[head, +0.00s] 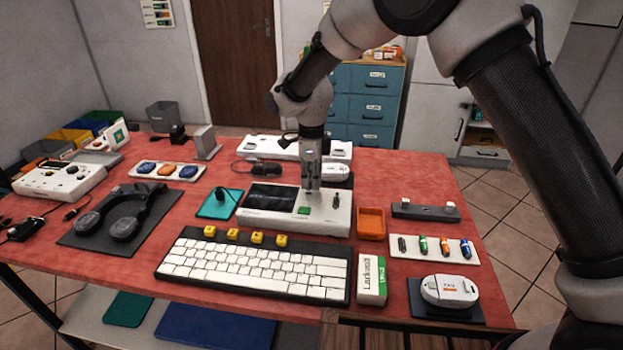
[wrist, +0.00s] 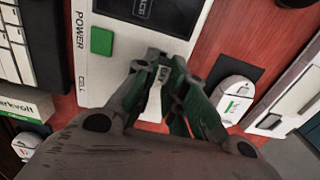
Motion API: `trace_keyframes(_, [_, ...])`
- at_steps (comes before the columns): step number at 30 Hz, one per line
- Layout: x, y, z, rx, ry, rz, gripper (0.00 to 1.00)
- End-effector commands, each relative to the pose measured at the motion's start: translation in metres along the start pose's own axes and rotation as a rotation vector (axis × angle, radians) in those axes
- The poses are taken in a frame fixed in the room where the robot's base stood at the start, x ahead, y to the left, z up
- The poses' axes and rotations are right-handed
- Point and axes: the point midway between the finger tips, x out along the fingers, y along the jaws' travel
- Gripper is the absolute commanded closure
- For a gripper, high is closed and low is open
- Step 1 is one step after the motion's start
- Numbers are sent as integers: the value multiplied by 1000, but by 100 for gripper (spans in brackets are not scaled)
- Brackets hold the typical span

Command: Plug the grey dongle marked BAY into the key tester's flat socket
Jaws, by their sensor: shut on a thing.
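The key tester (head: 325,218) is a white box with a dark screen and a green square, near the middle of the red table. In the wrist view its white top (wrist: 103,70) shows the words POWER and CELL. My gripper (head: 310,190) points down over the tester's right part. In the wrist view my gripper (wrist: 166,72) is shut on the grey dongle (wrist: 155,98), a narrow pale piece with small, hard-to-read lettering between the fingers. The flat socket is hidden behind the gripper and dongle. I cannot tell whether the dongle touches the tester.
A keyboard (head: 255,267) lies in front of the tester. An orange tray (head: 371,223) stands at its right and a teal pad (head: 219,204) at its left. A long white unit (head: 275,147) lies behind. A white box (head: 372,280) stands right of the keyboard.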

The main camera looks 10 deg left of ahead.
Motion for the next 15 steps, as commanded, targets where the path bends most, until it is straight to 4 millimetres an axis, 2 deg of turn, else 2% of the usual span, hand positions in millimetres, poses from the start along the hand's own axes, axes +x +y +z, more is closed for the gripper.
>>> trace_keyframes(15, [11, 0, 0, 0, 0, 0, 100])
